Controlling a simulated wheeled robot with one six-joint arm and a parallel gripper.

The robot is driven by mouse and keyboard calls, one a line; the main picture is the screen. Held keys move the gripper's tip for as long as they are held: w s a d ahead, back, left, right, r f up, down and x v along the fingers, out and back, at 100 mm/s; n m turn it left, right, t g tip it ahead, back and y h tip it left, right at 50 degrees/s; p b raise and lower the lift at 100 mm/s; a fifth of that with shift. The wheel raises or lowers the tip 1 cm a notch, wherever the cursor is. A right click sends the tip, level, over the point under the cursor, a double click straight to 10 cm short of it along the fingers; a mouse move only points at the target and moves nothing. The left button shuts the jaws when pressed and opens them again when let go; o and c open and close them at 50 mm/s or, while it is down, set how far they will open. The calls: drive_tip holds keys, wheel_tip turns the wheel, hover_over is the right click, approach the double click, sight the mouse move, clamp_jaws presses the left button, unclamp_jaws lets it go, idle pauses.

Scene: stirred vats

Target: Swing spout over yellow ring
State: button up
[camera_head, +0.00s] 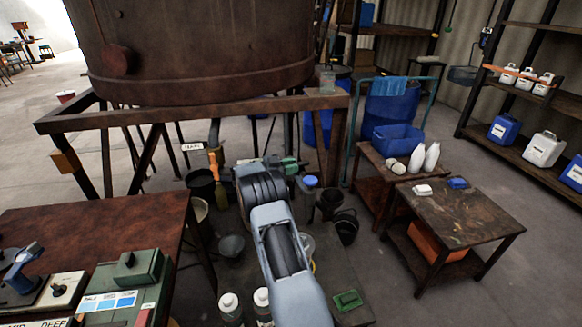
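A grey pipe (214,132) comes down below the large rusty vat (195,45), with an orange part (214,165) at its lower end. This looks like the spout, but I cannot be sure. A dark bucket (200,182) stands just left of and below the orange part. My gripper's fingers are hidden behind the arm.
A rusty beam frame (200,110) carries the vat. A brown table (95,235) with a green control box (125,285) stands left. More buckets (345,226) stand right of my arm, then a low table (460,212). Open floor lies at the lower right.

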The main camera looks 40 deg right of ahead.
drive_tip(key=o, duration=0.3)
drive_tip(key=shift+s+d+r, duration=0.1)
drive_tip(key=shift+s+d, duration=0.05)
drive_tip(key=shift+d, duration=0.1)
drive_tip(key=shift+o, duration=0.8)
drive_tip(key=shift+a, duration=0.2)
drive_tip(key=shift+r, duration=0.5)
drive_tip(key=r, duration=0.3)
drive_tip(key=shift+s+a, duration=0.1)
drive_tip(key=shift+a, duration=0.1)
drive_tip(key=s+a+r, duration=0.7)
drive_tip(key=s+r, duration=0.2)
drive_tip(key=s, duration=0.2)
drive_tip(key=shift+a+b, duration=0.3)
drive_tip(key=shift+a, duration=0.05)
drive_tip(key=shift+c, duration=0.4)
